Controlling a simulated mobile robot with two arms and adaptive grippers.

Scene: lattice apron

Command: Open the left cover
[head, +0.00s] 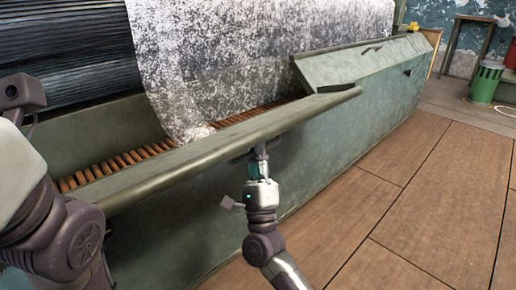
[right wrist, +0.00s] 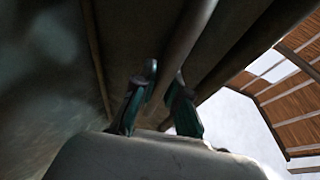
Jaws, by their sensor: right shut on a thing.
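The left cover (head: 215,142) is a long green metal panel along the front of the machine. It is tilted outward, and a trough with wooden slats (head: 107,168) shows behind it. My right gripper (head: 260,152) is under the cover's outer edge, its fingertips partly hidden there in the head view. In the right wrist view its two teal fingers (right wrist: 160,100) are shut on a round bar (right wrist: 190,28), which looks like the cover's handle. My left arm shows at the left edge of the head view, but its gripper cannot be made out.
A second green cover (head: 345,66) with a small handle lies to the right. A speckled white sheet (head: 235,60) hangs down into the trough. The wooden floor (head: 400,190) to the right is clear. A green bin (head: 485,82) stands far off at the back right.

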